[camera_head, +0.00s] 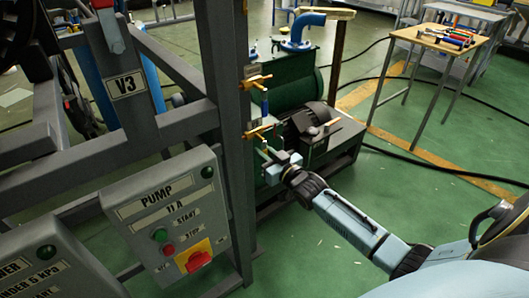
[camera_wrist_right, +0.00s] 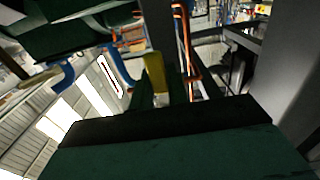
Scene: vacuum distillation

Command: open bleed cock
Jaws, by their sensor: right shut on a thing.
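Two brass cocks stick out beside the grey frame post in the head view. The upper cock (camera_head: 256,81) has a blue part hanging below it. The lower cock (camera_head: 258,131) sits just above my right gripper (camera_head: 268,155). My right arm reaches in from the lower right. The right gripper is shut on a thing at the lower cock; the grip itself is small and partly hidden. In the right wrist view a yellow handle-like piece (camera_wrist_right: 155,76) stands upright in front of the dark gripper body. My left gripper is not in view.
The grey post (camera_head: 228,120) stands close left of the gripper. A green pump (camera_head: 298,85) with a motor is behind it. The PUMP box (camera_head: 165,215) has a red switch. A tool table (camera_head: 440,38) stands at the back right. Cables cross the green floor.

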